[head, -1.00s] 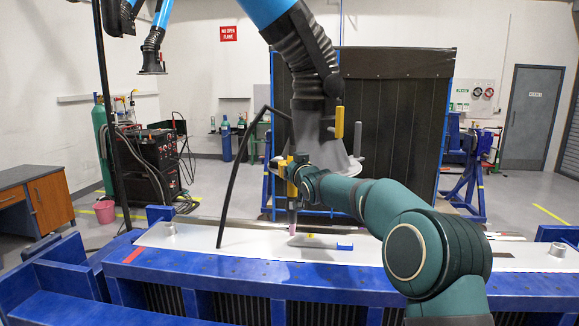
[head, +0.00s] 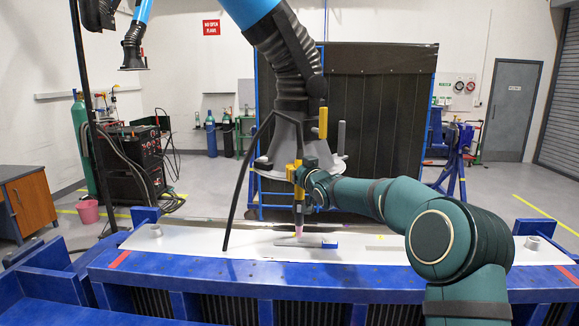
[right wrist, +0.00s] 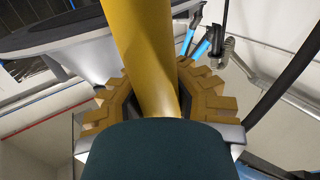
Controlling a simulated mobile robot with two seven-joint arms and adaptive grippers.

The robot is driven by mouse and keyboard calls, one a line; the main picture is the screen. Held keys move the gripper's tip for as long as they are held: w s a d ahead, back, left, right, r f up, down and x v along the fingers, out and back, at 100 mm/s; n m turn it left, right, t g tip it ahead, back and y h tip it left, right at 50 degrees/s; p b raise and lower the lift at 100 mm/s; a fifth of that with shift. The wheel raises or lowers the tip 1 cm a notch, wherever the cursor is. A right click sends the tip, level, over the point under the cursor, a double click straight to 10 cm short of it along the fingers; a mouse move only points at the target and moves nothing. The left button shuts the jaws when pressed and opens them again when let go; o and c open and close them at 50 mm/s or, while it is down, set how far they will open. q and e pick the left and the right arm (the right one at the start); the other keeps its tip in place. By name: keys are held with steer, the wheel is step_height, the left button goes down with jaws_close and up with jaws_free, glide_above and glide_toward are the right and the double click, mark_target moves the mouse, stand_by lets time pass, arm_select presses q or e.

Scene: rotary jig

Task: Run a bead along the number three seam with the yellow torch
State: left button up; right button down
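My right gripper (head: 301,176) is shut on the yellow torch (head: 299,194) and holds it upright over the pale plate (head: 190,240). The torch's pink tip (head: 299,231) points down, at or just above the plate; I cannot tell if it touches. A black cable runs from the torch up and down to the left. In the right wrist view the yellow torch body (right wrist: 146,50) passes between the tan finger pads (right wrist: 180,100). I cannot make out which line on the plate is the number three seam. My left gripper is not in view.
A grey extraction hood (head: 283,140) on a blue hose hangs close behind the torch. A flat grey bar with a blue end (head: 330,244) lies by the tip. The blue jig frame (head: 230,280) carries the plate. A dark screen (head: 385,120) stands behind.

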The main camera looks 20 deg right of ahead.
mark_target(299, 192)
steer(key=d, duration=0.1)
steer(key=s+d+f, duration=0.1)
steer(key=d+f, duration=0.1)
steer(key=shift+s+d, duration=0.3)
steer(key=shift+s, duration=0.1)
stand_by(0.4)
steer(key=shift+r, duration=0.1)
steer(key=shift+f+b, duration=0.35)
steer(key=shift+f, duration=0.35)
stand_by(1.8)
steer(key=shift+r, duration=0.15)
stand_by(0.6)
steer(key=shift+w+a+b, duration=0.3)
steer(key=shift+a+b, duration=0.2)
steer(key=shift+a, duration=0.1)
steer(key=shift+w+a+b, duration=0.25)
steer(key=shift+a+b, duration=0.2)
steer(key=shift+a, duration=0.15)
steer(key=shift+w+a+b, duration=0.3)
steer(key=shift+a+b, duration=0.2)
steer(key=shift+a, duration=0.1)
stand_by(1.8)
